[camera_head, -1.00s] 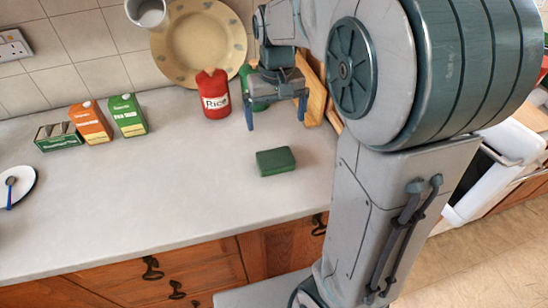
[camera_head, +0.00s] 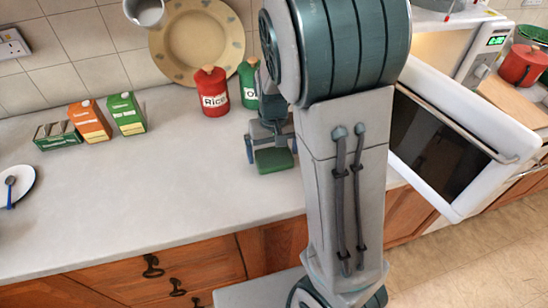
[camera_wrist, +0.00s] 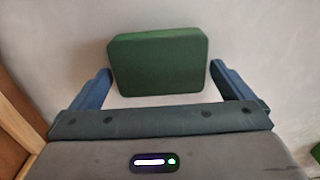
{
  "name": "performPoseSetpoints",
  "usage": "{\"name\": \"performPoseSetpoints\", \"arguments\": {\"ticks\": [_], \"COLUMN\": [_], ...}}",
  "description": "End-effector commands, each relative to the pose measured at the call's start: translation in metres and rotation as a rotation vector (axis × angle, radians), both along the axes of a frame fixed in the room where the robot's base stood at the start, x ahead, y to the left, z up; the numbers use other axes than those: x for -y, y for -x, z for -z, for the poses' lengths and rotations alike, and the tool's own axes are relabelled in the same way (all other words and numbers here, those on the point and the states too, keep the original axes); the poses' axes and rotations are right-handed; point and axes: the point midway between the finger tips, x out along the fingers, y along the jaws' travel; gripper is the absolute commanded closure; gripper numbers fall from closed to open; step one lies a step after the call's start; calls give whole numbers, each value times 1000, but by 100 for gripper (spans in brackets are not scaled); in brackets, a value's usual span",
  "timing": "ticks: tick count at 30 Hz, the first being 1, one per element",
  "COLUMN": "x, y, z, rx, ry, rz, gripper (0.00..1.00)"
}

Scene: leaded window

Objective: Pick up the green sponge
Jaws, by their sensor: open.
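The green sponge (camera_head: 274,160) is a dark green block lying flat on the grey worktop, towards the front edge. My gripper (camera_head: 270,156) is over it in the head view, with one blue finger at its left and the other at its right. In the wrist view the sponge (camera_wrist: 157,62) is centred ahead of my gripper (camera_wrist: 163,78). The two blue fingers are wide apart on either side of it, with a gap at each side. Nothing is held. My arm hides part of the worktop to the right.
A red rice canister (camera_head: 212,92) and a green canister (camera_head: 249,84) stand behind my gripper by the wall. Several cartons, including an orange one (camera_head: 90,121), stand at the left. The worktop (camera_head: 150,190) left of the sponge is clear. An open white oven door (camera_head: 462,130) is at the right.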

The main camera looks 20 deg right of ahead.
Motion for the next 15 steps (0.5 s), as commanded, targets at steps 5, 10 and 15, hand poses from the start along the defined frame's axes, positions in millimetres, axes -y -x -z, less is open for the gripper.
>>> {"name": "performPoseSetpoints", "arguments": {"ticks": [5, 10, 15], "x": [0, 0, 0], "y": [0, 0, 0], "z": [0, 0, 0], "rx": [0, 0, 0], "ry": [0, 0, 0], "rz": [0, 0, 0], "gripper": [3, 36, 39]}}
